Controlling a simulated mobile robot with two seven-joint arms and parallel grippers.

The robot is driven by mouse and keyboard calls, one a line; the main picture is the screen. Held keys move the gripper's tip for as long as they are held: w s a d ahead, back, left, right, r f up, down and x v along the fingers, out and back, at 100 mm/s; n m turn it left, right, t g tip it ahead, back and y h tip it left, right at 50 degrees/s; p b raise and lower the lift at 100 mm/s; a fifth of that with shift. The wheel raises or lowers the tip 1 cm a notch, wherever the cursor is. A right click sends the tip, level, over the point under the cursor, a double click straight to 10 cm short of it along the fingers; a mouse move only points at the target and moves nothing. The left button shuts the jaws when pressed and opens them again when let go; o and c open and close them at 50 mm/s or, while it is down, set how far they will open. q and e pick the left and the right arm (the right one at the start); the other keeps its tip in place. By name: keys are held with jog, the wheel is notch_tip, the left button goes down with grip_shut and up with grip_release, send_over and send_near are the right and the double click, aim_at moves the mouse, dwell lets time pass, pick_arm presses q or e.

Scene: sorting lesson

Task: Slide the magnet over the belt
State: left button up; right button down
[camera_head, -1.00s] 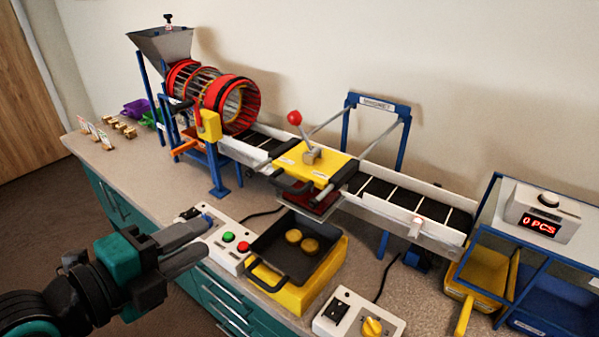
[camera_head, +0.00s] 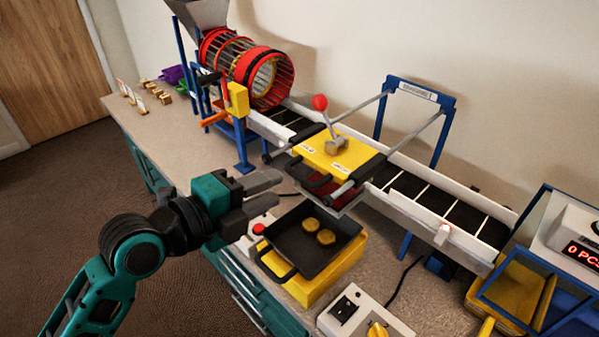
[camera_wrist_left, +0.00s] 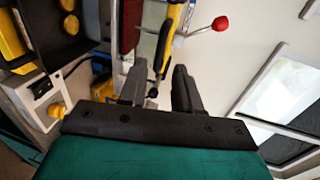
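The magnet (camera_head: 322,152) is a yellow block with a red-knobbed lever, black handles and a red plate beneath. It hangs on two rods from a blue frame (camera_head: 447,101). It covers part of the black, white-striped belt (camera_head: 460,217) in the head view; how far it overhangs the near edge is unclear. My left gripper (camera_head: 280,189) is open and empty, just left of the magnet's near side. In the left wrist view, a dark handle bar (camera_wrist_left: 164,48) appears between the fingers, with the red knob (camera_wrist_left: 220,23) beyond; contact is not evident. My right gripper is out of view.
A black pan (camera_head: 290,247) with two gold discs sits on a yellow block before the magnet. Control boxes (camera_head: 350,305) stand at the front. A red drum sieve (camera_head: 281,83) is at the back left, and a blue frame with a counter (camera_head: 575,240) at the right.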

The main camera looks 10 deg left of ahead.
aim_at(296, 178)
pick_arm(q)
jog(key=x, duration=0.7)
jog(key=shift+w+d+f, duration=0.1)
jog(key=shift+w+d, duration=0.05)
jog(key=shift+w, duration=0.15)
grip_shut()
